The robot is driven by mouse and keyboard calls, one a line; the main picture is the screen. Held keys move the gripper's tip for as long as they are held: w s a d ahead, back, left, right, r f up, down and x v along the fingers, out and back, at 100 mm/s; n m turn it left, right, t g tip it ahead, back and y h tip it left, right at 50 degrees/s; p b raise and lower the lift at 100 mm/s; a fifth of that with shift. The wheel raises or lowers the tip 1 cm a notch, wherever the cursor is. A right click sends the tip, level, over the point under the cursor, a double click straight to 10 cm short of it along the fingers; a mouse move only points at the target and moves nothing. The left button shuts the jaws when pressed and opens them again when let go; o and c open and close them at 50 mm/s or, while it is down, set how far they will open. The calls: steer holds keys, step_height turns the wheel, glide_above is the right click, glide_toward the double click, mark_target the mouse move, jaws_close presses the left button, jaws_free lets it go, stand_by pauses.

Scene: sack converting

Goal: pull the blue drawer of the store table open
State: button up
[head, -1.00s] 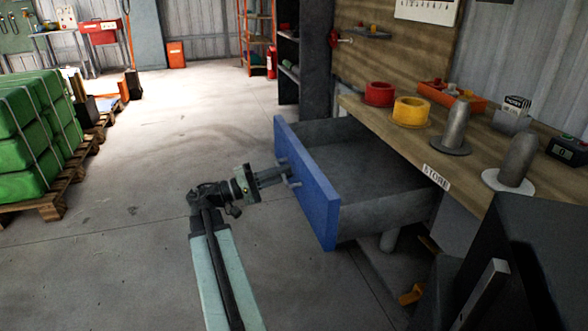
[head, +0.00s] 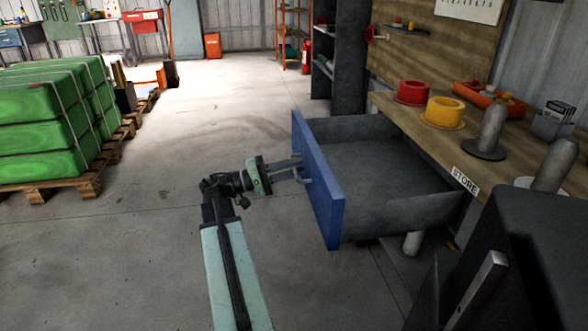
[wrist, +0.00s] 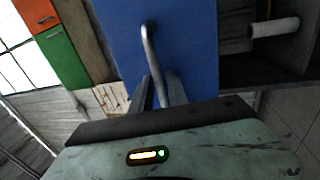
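The blue drawer (head: 318,185) of the store table (head: 395,112) stands well out from under the tabletop. Its grey inside looks empty. My gripper (head: 303,172) is at the outer face of the drawer front. In the wrist view the blue front (wrist: 190,40) fills the upper middle, with a grey bar handle (wrist: 148,45) on it. The fingers of my gripper (wrist: 158,90) lie on both sides of the handle's lower part and appear closed on it. The exact contact is partly hidden between the fingers.
A red roll (head: 412,93), a yellow roll (head: 443,112) and grey posts stand on the tabletop. Green sacks (head: 45,120) lie on a pallet at left. A dark box (head: 530,250) is close at front right. The floor left of the drawer is clear.

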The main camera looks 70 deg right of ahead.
steer(key=b+v, duration=0.1)
steer(key=v, duration=0.6)
steer(key=shift+w+a+f, duration=0.15)
steer(key=shift+w+a, duration=0.1)
steer(key=shift+w, duration=0.05)
